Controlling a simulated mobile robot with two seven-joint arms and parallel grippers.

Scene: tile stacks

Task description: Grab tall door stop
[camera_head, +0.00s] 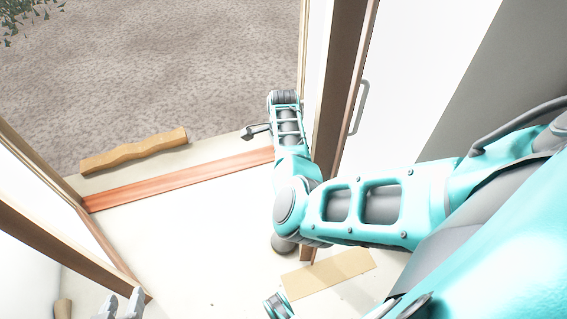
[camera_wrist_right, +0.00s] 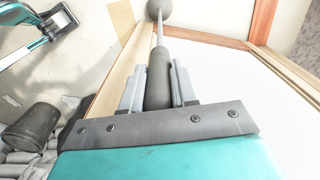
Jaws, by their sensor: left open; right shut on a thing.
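In the right wrist view my right gripper (camera_wrist_right: 158,92) is shut on a dark grey cylinder. It looks like the handle of the tall door stop (camera_wrist_right: 157,60), with a thin rod leading away to a round grey end at the top edge. In the head view I cannot make out the right gripper's fingers, as my teal right arm crosses from the right into the doorway. My left gripper (camera_head: 121,303) shows at the bottom left edge, its two grey fingertips apart and nothing between them.
A wavy wooden piece (camera_head: 135,150) lies by the red-brown threshold (camera_head: 180,179). A flat tan board (camera_head: 328,272) lies on the pale floor below my right arm. Brown door frames (camera_head: 338,95) stand on both sides. Grey ground (camera_head: 150,70) lies beyond the threshold. The middle floor is clear.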

